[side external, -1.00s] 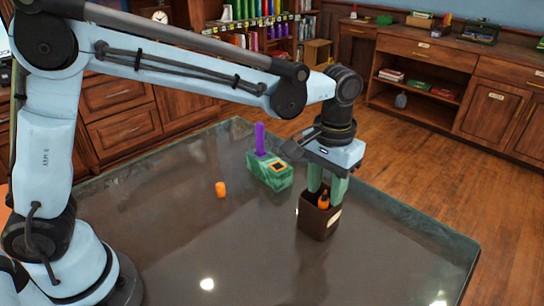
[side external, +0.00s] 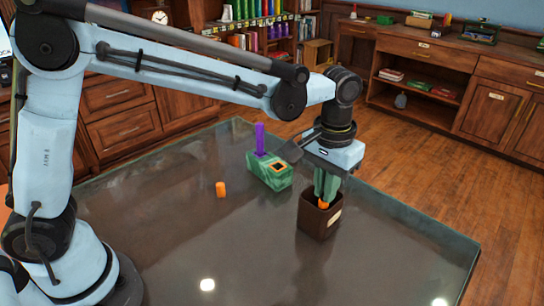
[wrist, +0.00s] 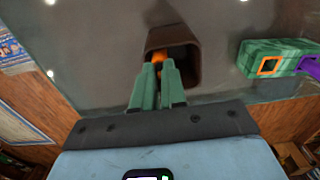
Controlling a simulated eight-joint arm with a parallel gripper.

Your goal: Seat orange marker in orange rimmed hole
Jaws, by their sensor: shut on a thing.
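The orange marker (side external: 323,204) stands inside a dark brown cup (side external: 313,222) on the table, with only its upper part showing. My gripper (side external: 322,198) points down into the cup's mouth, its green fingers closed together on the marker. In the wrist view the fingers (wrist: 157,72) reach into the cup (wrist: 186,67), with a bit of the orange marker (wrist: 157,57) beyond their tips. A green marbled block (side external: 268,172) stands left of the cup. It has an empty-looking orange rimmed hole (side external: 279,167) and a purple marker (side external: 260,139) upright in it.
A small orange cylinder (side external: 220,189), perhaps a cap, stands on the table left of the block. The glossy dark table (side external: 200,245) is otherwise clear. Wooden bookcases and cabinets (side external: 425,75) stand beyond the table.

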